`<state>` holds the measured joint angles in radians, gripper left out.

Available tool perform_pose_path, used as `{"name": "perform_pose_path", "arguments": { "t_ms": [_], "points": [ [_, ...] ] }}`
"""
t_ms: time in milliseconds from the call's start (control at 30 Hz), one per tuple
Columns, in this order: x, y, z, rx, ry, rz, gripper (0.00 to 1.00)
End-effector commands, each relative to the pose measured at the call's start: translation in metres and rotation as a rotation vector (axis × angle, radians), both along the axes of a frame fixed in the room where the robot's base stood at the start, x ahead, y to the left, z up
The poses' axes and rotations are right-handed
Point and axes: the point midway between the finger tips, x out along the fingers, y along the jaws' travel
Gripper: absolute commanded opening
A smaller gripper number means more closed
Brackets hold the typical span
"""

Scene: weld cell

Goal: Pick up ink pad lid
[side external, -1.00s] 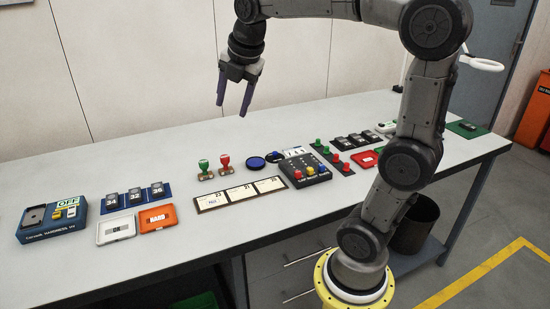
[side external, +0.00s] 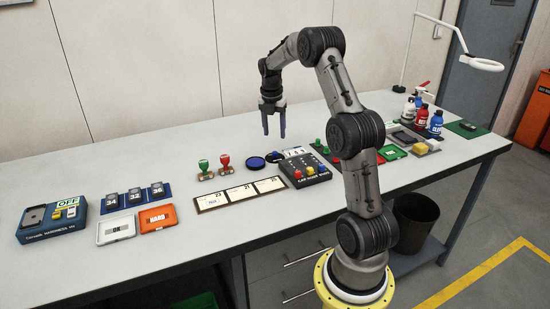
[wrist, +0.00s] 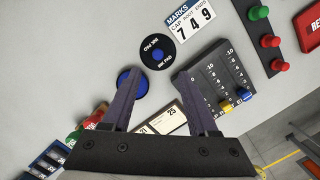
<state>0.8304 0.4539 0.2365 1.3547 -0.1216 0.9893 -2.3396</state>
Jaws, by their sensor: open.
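The ink pad lid (wrist: 157,54) is a black disc with white lettering and a blue knob in its centre. It lies on the bench ahead of my fingertips in the wrist view. In the side view the lid (side external: 273,156) is small and dark. The round blue ink pad (side external: 256,163) lies just left of it; in the wrist view the ink pad (wrist: 129,86) is partly behind my left finger. My gripper (side external: 274,134) is open and empty, pointing down above the bench near the lid. Its two fingers (wrist: 160,76) show apart in the wrist view.
Two stamps (side external: 214,168) stand to the left, with a row of date cards (side external: 241,194) in front. The bench's left rear is clear.

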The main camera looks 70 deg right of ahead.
Motion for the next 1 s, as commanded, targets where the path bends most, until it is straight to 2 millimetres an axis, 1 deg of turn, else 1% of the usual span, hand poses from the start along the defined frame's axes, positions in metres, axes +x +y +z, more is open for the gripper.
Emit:
{"name": "perform_pose_path", "arguments": {
  "t_ms": [33,100,200,367,600,700,800,1000],
  "points": [
    [-0.001,-0.001,-0.010,0.003,0.003,0.000,0.59],
    [-0.001,-0.002,-0.021,0.003,0.003,0.000,0.59],
    [0.000,-0.004,-0.030,0.001,0.001,0.000,0.59],
    [0.000,-0.006,-0.039,0.001,0.001,0.000,0.59],
    [0.003,-0.013,-0.071,0.002,0.001,-0.001,0.59],
    [0.003,-0.014,-0.081,0.002,0.001,-0.001,0.59],
    [0.004,-0.015,-0.086,0.000,0.000,-0.001,0.59],
    [0.004,-0.015,-0.086,0.000,-0.001,-0.001,0.59]
  ]
}}
